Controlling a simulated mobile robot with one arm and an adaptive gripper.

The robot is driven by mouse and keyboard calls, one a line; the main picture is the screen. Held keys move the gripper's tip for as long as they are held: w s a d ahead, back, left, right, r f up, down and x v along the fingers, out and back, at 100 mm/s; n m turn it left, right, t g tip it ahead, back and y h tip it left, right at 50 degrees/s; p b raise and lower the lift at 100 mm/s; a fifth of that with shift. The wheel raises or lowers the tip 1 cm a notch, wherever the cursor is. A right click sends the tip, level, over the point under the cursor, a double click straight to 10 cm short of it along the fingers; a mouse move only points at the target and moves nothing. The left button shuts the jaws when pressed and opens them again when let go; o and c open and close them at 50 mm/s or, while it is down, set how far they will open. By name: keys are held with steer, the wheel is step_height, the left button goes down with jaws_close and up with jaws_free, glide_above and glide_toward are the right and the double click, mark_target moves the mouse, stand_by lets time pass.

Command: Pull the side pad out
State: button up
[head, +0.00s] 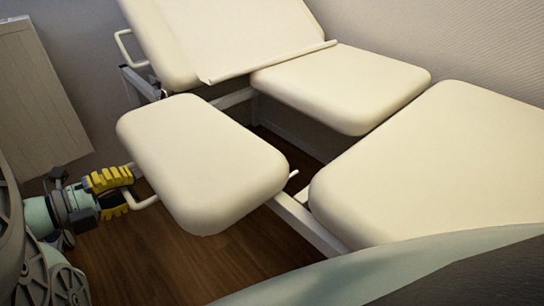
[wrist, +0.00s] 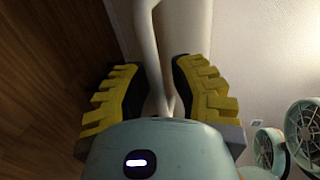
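The side pad (head: 200,160) is a cream cushion with rounded corners, at the left of a padded couch in the head view. A pale tubular handle (head: 146,203) sticks out from its left side. My gripper (head: 128,191) is at this handle, with yellow ridged fingers. In the wrist view my gripper (wrist: 158,68) is open, one finger on each side of the pale handle bar (wrist: 150,45). Gaps show between the bar and both fingers. The pad's edge (wrist: 190,25) shows beyond the fingers. The pad hides part of its supports.
Another cream pad (head: 342,85) and a large one (head: 440,165) lie right of the side pad, with a raised backrest (head: 235,35) behind. A white frame rail (head: 305,222) runs low between pads. Wood floor (head: 150,262) is clear in front. A pale panel (head: 35,95) leans at left.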

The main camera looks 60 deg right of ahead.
steer(key=shift+o, duration=1.3)
steer(key=shift+s, duration=0.1)
steer(key=v, duration=0.7)
steer(key=shift+a, duration=0.2)
